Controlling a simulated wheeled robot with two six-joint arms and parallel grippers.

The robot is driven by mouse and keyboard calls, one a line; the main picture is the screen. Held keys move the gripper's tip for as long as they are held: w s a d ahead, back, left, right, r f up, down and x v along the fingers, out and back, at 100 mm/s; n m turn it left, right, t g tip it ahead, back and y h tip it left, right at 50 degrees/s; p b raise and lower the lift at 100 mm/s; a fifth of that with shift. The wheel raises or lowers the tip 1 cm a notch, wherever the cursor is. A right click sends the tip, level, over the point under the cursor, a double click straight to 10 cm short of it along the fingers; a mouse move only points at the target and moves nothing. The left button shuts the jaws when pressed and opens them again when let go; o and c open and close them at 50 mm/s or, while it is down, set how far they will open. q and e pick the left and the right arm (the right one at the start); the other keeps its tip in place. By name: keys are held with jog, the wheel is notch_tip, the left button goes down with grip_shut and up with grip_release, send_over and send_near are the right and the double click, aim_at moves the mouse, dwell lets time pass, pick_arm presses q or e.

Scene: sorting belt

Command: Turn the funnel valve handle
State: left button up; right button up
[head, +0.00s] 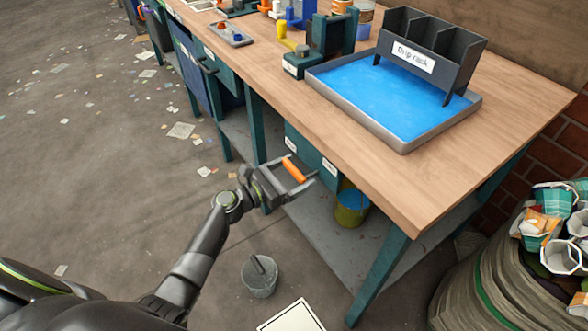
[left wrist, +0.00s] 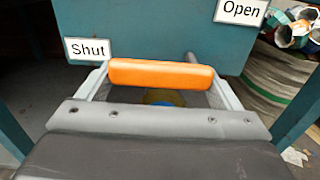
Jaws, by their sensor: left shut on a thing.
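The orange valve handle (head: 293,170) is in front of a teal panel (head: 310,153) under the bench. In the left wrist view the handle (left wrist: 160,74) lies roughly level between the fingers of my left gripper, spanning the gap. My left gripper (left wrist: 162,84) is shut on it. A "Shut" label (left wrist: 88,50) is above left of the handle, and an "Open" label (left wrist: 241,11) is higher at the right. A grey rod (left wrist: 191,58) shows behind the handle's right part; the rest of the valve is hidden. My right gripper is out of view.
A yellow bucket with blue inside (head: 352,207) stands on the lower shelf (head: 310,232). The wooden bench (head: 440,178) carries a blue-floored tray (head: 405,147) and drip rack (head: 428,55). A grey pail (head: 260,277) stands on the floor; a filled sack (head: 480,285) is at right.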

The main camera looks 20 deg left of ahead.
pick_arm(q)
jog(key=shift+f, duration=0.1)
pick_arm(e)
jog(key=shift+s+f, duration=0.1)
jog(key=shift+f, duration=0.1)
pick_arm(q)
jog(key=o, duration=1.2)
jog(key=v, duration=1.7)
jog(key=shift+s+b, duration=0.25)
jog(key=shift+b, duration=0.15)
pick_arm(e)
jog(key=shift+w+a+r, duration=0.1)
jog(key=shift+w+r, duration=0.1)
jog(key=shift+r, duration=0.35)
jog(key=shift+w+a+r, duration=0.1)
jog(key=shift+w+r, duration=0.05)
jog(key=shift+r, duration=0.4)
pick_arm(q)
jog(key=shift+a, duration=0.15)
